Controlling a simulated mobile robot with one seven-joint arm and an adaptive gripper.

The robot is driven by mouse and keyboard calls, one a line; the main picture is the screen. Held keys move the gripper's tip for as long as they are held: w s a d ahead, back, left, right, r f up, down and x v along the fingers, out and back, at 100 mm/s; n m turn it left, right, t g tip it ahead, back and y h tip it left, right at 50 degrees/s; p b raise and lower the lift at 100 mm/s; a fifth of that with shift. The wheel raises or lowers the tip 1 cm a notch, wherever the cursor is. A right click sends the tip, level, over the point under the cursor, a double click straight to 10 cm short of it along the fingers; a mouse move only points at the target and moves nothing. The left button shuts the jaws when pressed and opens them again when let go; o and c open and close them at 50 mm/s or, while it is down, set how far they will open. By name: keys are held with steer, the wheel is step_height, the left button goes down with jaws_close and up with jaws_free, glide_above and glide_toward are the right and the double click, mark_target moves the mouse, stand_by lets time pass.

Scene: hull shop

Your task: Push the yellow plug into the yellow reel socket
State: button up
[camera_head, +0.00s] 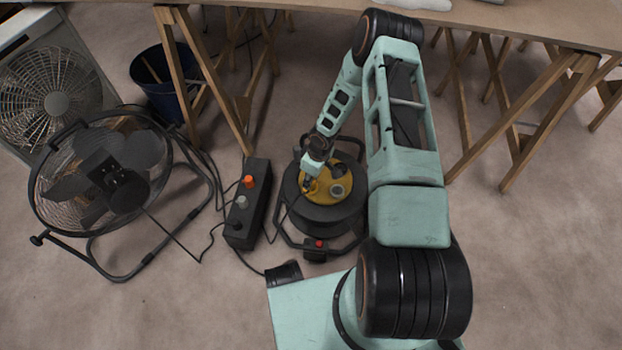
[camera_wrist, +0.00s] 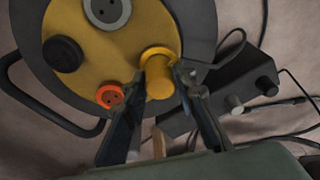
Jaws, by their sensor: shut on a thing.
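The cable reel (camera_head: 323,214) lies on the floor with its yellow face (camera_head: 325,190) up. In the wrist view the reel face (camera_wrist: 90,60) holds a grey socket (camera_wrist: 107,12), a black round fitting (camera_wrist: 62,53) and an orange socket (camera_wrist: 110,96). My gripper (camera_wrist: 160,84) is shut on the yellow plug (camera_wrist: 158,82), one finger on each side. The plug overlaps a yellow ring (camera_wrist: 157,52) at the reel face's edge, which looks like the yellow socket. I cannot tell how deep the plug sits. In the head view my gripper (camera_head: 312,165) is over the reel's left part and hides the plug.
A black box (camera_head: 247,205) with orange, grey and black plugs stands left of the reel, cables around it. A floor fan (camera_head: 110,175), a box fan (camera_head: 50,90) and a dark bucket (camera_head: 165,85) are farther left. Wooden trestles (camera_head: 215,85) and a tabletop stand behind.

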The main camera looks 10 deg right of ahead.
steer(key=shift+f+b, duration=0.4)
steer(key=shift+f, duration=0.1)
steer(key=o, duration=1.1)
steer(key=shift+o, duration=0.2)
step_height(320, 180, up, 12)
steer(key=s+d, duration=0.1)
steer(key=shift+s+d, duration=0.15)
